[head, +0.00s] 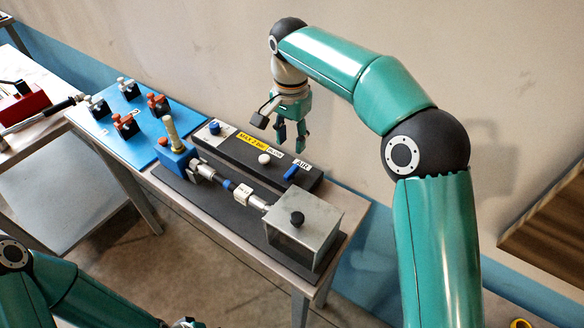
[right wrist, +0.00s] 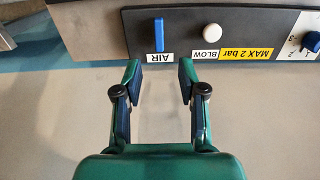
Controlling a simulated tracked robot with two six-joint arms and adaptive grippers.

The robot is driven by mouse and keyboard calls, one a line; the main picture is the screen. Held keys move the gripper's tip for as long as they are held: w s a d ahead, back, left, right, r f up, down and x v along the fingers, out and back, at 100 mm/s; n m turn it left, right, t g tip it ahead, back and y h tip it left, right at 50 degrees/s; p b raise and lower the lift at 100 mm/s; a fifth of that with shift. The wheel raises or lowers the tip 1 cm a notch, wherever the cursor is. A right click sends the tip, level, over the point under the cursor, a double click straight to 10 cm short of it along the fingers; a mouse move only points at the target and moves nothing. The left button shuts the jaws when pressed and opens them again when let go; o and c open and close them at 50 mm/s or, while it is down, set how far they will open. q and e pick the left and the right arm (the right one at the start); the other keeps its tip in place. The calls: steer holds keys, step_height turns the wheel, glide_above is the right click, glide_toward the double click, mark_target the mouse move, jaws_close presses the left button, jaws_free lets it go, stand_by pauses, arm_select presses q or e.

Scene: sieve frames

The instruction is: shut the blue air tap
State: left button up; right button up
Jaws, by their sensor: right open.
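The blue air tap (head: 291,173) is a small bar handle at the right end of a dark panel, beside a white AIR label (head: 302,163). Its handle lies across the panel's long side. In the right wrist view the tap (right wrist: 159,35) stands upright in the picture, beyond the fingertips and roughly centred between them. My right gripper (head: 291,138) is open and empty, above and behind the panel, apart from the tap. Its two fingers also show in the right wrist view (right wrist: 160,78). Only a bit of my left gripper (head: 185,322) shows at the bottom edge; its fingers are hidden.
A white BLOW button (head: 264,159) and a yellow MAX 2 bar label (head: 252,143) share the panel. A clear box with a black knob (head: 297,218) stands in front of the tap. A blue board (head: 136,112) with several clamps lies left. The wall is behind.

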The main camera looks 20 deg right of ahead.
mark_target(292, 170)
step_height(292, 170, down, 10)
steer(key=shift+r, duration=0.15)
stand_by(0.3)
jaws_close()
steer(key=shift+d, duration=0.15)
